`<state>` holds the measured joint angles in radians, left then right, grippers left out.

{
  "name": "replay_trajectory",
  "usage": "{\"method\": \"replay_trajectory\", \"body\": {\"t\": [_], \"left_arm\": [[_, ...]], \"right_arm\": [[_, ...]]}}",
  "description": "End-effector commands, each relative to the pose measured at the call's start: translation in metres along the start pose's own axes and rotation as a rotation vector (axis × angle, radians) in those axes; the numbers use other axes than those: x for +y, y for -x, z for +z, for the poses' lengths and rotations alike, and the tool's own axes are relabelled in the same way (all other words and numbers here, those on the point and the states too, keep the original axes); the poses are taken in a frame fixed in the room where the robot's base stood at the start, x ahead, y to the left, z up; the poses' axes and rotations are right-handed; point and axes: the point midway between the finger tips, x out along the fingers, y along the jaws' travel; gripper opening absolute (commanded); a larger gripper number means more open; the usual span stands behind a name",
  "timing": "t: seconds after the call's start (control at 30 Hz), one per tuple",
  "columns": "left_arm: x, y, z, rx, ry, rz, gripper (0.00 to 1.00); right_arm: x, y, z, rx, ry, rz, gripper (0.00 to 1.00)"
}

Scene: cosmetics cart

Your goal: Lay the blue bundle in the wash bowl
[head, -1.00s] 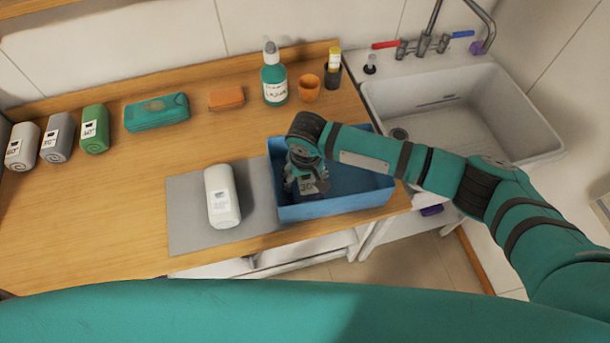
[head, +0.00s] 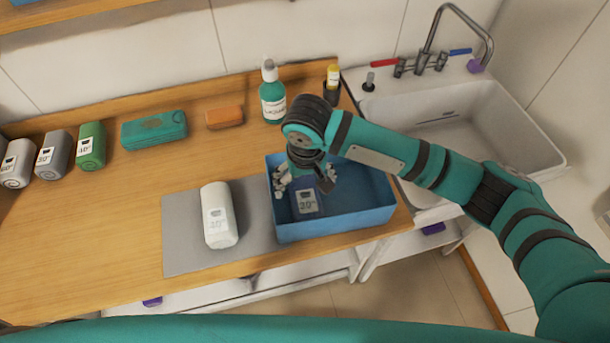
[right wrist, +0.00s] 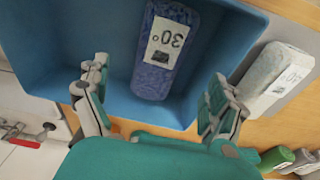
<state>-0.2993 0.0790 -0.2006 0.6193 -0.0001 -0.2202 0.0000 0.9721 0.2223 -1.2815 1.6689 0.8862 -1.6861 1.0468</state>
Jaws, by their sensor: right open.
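The blue bundle (head: 307,207), a rolled towel with a white 30° label, lies in the blue rectangular wash bowl (head: 352,220), toward its left side. In the right wrist view the bundle (right wrist: 165,50) rests on the floor of the bowl (right wrist: 108,30). My right gripper (head: 304,183) is open above the bundle, partly hiding it in the head view. In the right wrist view its fingers stand apart on either side, clear of the bundle. My left gripper is not in view.
A white bundle (head: 218,215) lies on a grey mat (head: 180,235) left of the bowl. White, grey and green bundles (head: 91,149) stand at the left. A teal case (head: 155,130), an orange block (head: 225,117) and a bottle (head: 272,98) line the back. A sink (head: 450,135) is at right.

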Motion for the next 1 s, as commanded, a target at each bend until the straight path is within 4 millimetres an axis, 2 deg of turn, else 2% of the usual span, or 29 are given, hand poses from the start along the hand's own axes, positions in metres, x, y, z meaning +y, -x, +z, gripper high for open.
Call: {"method": "replay_trajectory", "body": {"t": [0.13,0.3,0.87,1.0], "left_arm": [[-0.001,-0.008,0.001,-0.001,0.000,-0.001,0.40],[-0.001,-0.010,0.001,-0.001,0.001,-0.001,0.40],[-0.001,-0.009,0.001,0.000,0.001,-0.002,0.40],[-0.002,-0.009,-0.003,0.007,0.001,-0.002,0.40]], "right_arm": [[-0.001,0.023,-0.001,0.003,0.002,-0.002,0.94],[0.000,0.036,0.000,0.000,0.001,0.000,0.94],[-0.001,0.038,0.001,-0.001,0.002,-0.003,0.94],[-0.008,0.034,0.007,0.000,0.021,-0.035,0.94]]}}
